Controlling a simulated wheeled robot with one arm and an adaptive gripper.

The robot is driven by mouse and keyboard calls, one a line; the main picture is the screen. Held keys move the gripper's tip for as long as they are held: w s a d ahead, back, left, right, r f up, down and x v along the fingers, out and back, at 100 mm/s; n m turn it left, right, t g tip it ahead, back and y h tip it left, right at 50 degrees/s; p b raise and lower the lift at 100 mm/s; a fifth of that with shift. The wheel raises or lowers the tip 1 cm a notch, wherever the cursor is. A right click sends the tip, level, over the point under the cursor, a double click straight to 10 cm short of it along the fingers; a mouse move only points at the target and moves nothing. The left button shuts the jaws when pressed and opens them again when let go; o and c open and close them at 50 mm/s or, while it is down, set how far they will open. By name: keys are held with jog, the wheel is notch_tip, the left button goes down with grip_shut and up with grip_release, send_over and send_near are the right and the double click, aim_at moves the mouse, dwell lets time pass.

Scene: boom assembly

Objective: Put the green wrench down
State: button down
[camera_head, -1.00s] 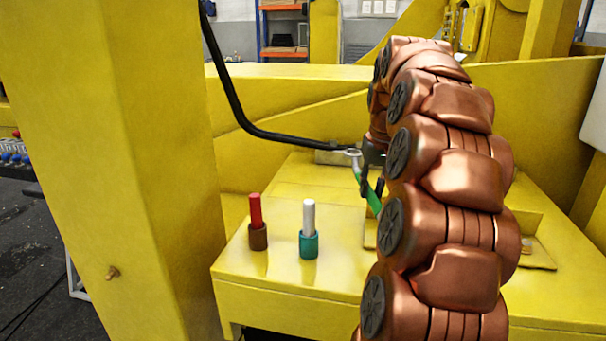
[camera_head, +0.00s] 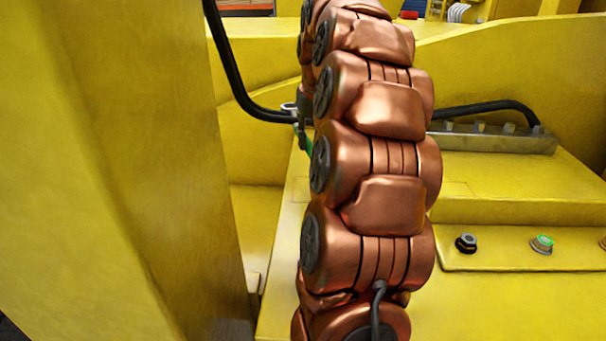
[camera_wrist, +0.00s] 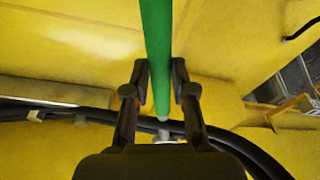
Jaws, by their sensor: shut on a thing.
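The green wrench (camera_wrist: 157,50) is held in my gripper (camera_wrist: 160,88). In the wrist view its green handle runs up from between the two dark fingers to the top edge of the picture. A grey metal part of it shows below the fingertips. In the head view only a small green piece of the wrench (camera_head: 303,137) and its grey ring end show at the left edge of my copper arm. The arm hides the rest of the wrench and most of the gripper there.
A yellow panel at the right carries a black fitting (camera_head: 466,243) and a green-topped fitting (camera_head: 542,243). A metal rail (camera_head: 490,138) with a black hose (camera_head: 485,108) lies behind. A large yellow beam (camera_head: 110,180) stands at the left. Bare yellow surface (camera_head: 490,185) lies right of my arm.

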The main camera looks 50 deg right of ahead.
aim_at(313, 146)
jog(key=shift+f+b, duration=0.7)
jog(key=shift+f, duration=3.5)
jog(key=shift+a+f, duration=0.1)
jog(key=shift+f, duration=0.15)
jog(key=c, duration=1)
grip_release()
jog(key=shift+o, duration=0.2)
jog(key=shift+s+r+b, duration=0.1)
jog(key=shift+r+b, duration=0.2)
jog(key=shift+r, duration=0.45)
jog(key=r, duration=0.2)
jog(key=r+b, duration=0.1)
jog(key=r, duration=0.1)
jog(key=s+r+b, duration=0.1)
jog(key=r, duration=0.2)
jog(key=shift+s+a, duration=0.1)
jog(key=shift+a, duration=0.1)
jog(key=shift+s+a+r+b, duration=0.1)
jog(key=shift+s+r+b, duration=0.15)
jog(key=shift+r, duration=0.7)
jog(key=shift+s+a+r+b, duration=0.1)
jog(key=shift+s+r+b, duration=0.1)
jog(key=shift+r, duration=0.7)
